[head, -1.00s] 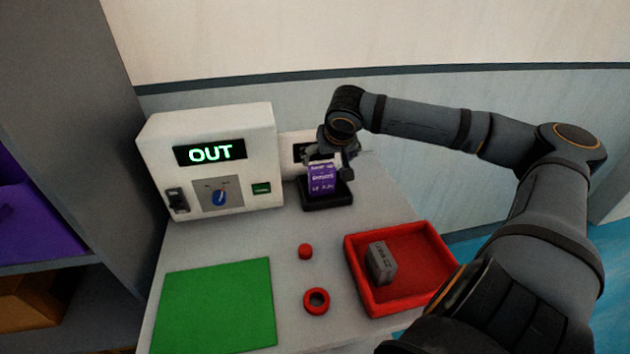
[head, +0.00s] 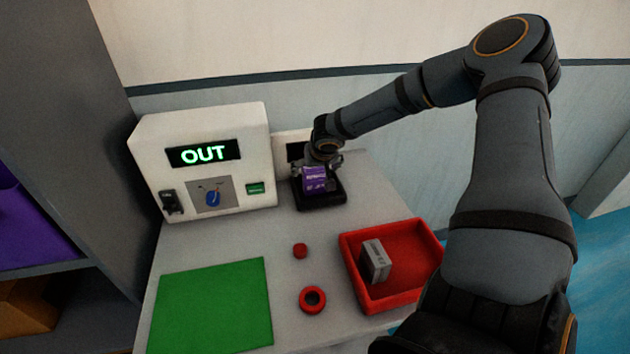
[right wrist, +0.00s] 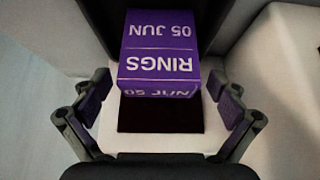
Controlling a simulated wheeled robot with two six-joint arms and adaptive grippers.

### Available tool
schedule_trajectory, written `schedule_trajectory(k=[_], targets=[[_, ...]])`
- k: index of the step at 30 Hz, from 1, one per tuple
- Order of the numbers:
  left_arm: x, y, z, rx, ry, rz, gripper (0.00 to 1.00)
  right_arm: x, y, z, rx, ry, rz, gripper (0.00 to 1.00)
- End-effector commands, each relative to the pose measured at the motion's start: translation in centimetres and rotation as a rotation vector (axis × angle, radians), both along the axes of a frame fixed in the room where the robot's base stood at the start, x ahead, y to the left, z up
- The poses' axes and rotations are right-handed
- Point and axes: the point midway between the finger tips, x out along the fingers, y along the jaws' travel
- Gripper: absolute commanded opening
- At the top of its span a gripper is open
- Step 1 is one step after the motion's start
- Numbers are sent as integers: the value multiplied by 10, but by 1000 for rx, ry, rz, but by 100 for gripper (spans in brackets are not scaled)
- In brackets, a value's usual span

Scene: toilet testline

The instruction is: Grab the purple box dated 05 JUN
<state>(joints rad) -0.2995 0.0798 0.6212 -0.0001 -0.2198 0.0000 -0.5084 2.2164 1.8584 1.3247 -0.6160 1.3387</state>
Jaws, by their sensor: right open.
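The purple box (head: 315,181) stands on a black tray (head: 331,200) at the back of the table. In the right wrist view the purple box (right wrist: 160,48) shows upside-down white print reading RINGS and 05 JUN. My right gripper (head: 321,166) is over the box from above and behind. In the right wrist view the right gripper (right wrist: 158,106) is open, with one finger on each side of the box and gaps between. My left gripper is not in view.
A white machine (head: 203,165) with an OUT display stands left of the box. A red tray (head: 352,262) holds a grey box (head: 376,261). A red ring (head: 312,299), a small red piece (head: 300,250) and a green mat (head: 212,305) lie in front.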

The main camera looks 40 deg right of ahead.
Motion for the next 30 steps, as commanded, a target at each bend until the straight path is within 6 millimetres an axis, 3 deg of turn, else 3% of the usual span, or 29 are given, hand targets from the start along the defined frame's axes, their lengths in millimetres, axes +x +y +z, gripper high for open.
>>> schedule_trajectory(k=[8,23,30], targets=[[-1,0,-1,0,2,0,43,2,-1,-4,1,-1,0,97],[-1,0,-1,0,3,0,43,2,-1,-3,1,-2,0,29],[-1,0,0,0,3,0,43,2,-1,-1,1,-2,0,28]])
